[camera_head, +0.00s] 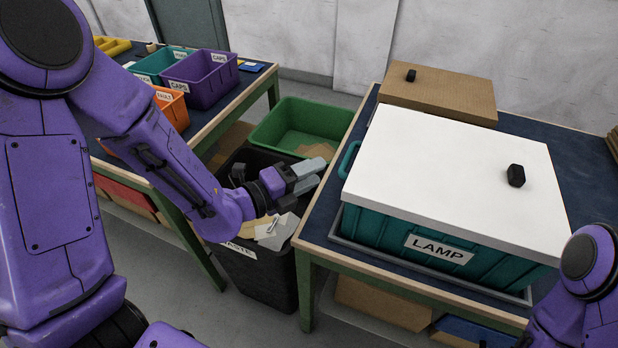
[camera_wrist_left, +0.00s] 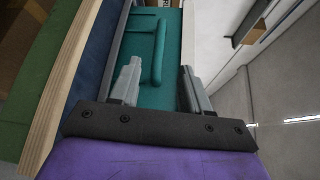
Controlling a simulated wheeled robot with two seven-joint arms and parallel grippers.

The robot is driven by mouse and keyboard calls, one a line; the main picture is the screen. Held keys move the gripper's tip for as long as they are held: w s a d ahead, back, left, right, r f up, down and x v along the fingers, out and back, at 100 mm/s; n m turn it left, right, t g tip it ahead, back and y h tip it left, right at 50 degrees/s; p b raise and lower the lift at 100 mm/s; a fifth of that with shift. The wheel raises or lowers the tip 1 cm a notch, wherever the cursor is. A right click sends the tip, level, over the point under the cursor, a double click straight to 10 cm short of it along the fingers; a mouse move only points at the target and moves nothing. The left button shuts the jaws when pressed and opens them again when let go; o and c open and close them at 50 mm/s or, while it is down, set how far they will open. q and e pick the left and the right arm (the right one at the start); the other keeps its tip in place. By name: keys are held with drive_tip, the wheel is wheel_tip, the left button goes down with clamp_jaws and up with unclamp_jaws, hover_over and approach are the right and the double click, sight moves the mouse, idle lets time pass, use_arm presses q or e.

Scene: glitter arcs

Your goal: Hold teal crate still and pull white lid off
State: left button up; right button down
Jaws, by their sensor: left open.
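The teal crate (camera_head: 400,238) stands on the right-hand table with a "LAMP" label on its front. The white lid (camera_head: 450,175) covers its top and has a black knob (camera_head: 516,175) near its right side. My left gripper (camera_head: 312,175) is open and empty, left of the crate and apart from it. In the left wrist view the open fingers (camera_wrist_left: 157,88) face the crate's teal side (camera_wrist_left: 163,75) and its handle (camera_wrist_left: 157,55). Part of my right arm shows at the lower right of the head view. My right gripper is out of the picture.
A grey tray rim (camera_head: 430,276) lies under the crate. A cardboard box (camera_head: 440,92) with a small black knob stands behind it. A black waste bin (camera_head: 262,275) and a green bin (camera_head: 295,125) stand left of the table. The left table holds purple (camera_head: 205,85), teal and orange bins.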

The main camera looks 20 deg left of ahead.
sight(348, 156)
use_arm(q)
drive_tip(key=shift+w+d+f, duration=0.1)
drive_tip(key=shift+w+d, duration=0.05)
drive_tip(key=shift+w, duration=0.15)
drive_tip(key=p+x, duration=0.1)
drive_tip(key=x, duration=0.8)
drive_tip(key=shift+w+d, duration=0.2)
drive_tip(key=shift+w, duration=0.1)
clamp_jaws()
idle(0.6)
